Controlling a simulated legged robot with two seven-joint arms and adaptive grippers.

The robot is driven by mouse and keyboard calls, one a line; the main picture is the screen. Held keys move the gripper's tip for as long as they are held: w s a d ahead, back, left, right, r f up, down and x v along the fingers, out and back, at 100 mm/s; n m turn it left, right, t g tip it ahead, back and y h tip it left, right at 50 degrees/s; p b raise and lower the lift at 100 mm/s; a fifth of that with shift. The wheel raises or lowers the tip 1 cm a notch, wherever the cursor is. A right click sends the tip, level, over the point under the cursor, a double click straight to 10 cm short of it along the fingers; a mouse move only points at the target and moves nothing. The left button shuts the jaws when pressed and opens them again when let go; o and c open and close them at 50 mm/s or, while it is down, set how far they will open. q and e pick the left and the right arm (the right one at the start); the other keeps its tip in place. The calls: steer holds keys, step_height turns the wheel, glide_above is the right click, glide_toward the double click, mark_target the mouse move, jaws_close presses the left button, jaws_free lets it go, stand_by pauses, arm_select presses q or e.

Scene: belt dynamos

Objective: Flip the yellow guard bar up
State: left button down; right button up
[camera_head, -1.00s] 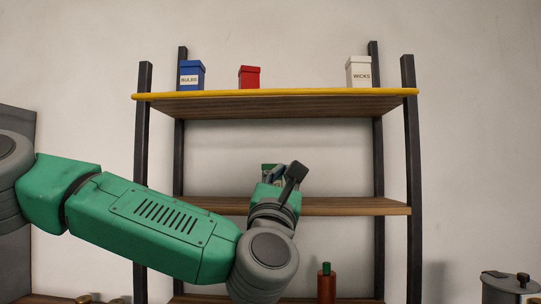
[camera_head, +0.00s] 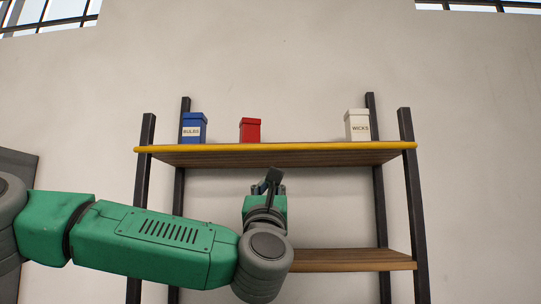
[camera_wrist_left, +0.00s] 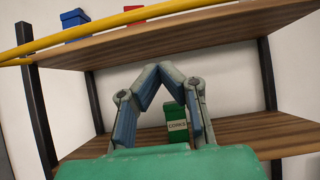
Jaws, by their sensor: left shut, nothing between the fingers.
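The yellow guard bar (camera_head: 290,147) runs along the front edge of the top shelf board and lies level at about the height of the board. In the left wrist view the bar (camera_wrist_left: 108,23) crosses the upper left, above the fingers. My left gripper (camera_head: 268,178) is below the top board, in front of the gap between the shelves, and points up. In the left wrist view its fingertips (camera_wrist_left: 158,69) meet in a peak with nothing between them. It appears apart from the bar. My right gripper is not in view.
A blue BULBS box (camera_head: 193,128), a red box (camera_head: 250,130) and a white WICKS box (camera_head: 357,125) stand on the top board behind the bar. A green box (camera_wrist_left: 177,123) stands on the lower board behind my fingers. Dark posts (camera_head: 412,200) flank the shelves.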

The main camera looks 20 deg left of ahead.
mark_target(272, 148)
arm_select(q)
steer(key=w+r+p, duration=0.2)
steer(key=w+r, duration=0.1)
steer(key=r, duration=0.3)
steer(key=shift+w+a+r, duration=0.15)
steer(key=shift+w+a, duration=0.2)
steer(key=shift+a, duration=0.1)
steer(key=shift+p, duration=0.3)
steer(key=shift+s+r+g+p, duration=0.2)
steer(key=shift+r+g+p, duration=0.15)
steer(key=shift+r+g, duration=0.1)
